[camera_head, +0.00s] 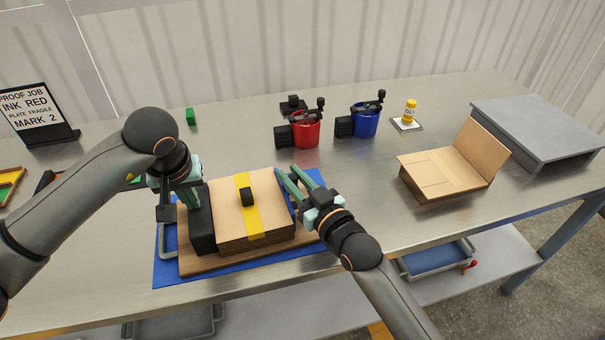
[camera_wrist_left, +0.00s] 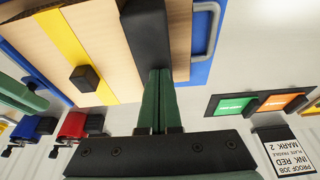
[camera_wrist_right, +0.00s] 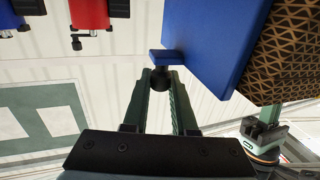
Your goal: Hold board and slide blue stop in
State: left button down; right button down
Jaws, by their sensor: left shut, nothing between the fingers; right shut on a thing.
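A tan, layered block (camera_head: 228,219) with a yellow stripe and a black knob (camera_head: 247,196) lies on a wooden board (camera_head: 188,264). A black bar (camera_head: 201,232) stands along its left side. My left gripper (camera_head: 193,203) is shut and empty, its fingertips at the black bar; the left wrist view shows them against the bar (camera_wrist_left: 148,35). The blue stop (camera_wrist_right: 210,45) is at the block's right side, close to its patterned edge (camera_wrist_right: 290,50). My right gripper (camera_wrist_right: 160,85) is shut on the stop's black knob (camera_wrist_right: 160,76). Whether the stop touches the block is unclear.
A blue mat (camera_head: 168,272) lies under the board, with a grey handle (camera_head: 168,240) at left. Red (camera_head: 306,134) and blue (camera_head: 365,121) buckets stand behind. An open carton (camera_head: 430,172) and grey platform (camera_head: 540,125) are at right. A sign (camera_head: 32,108) stands far left.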

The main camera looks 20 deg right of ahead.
pick_arm(q)
jog(key=shift+s+f, duration=0.15)
jog(key=shift+f, duration=0.2)
pick_arm(e)
jog(key=shift+a, duration=0.1)
jog(key=c, duration=0.7)
grip_release()
jog(key=shift+s, duration=0.1)
jog(key=v, duration=1.2)
pick_arm(q)
jog(key=shift+w+r+p, duration=0.2)
jog(key=shift+r+p, duration=1.55)
jog(key=shift+r, duration=1.55)
pick_arm(e)
notch_tip(320, 180, up, 3)
jog(key=shift+r, duration=0.2)
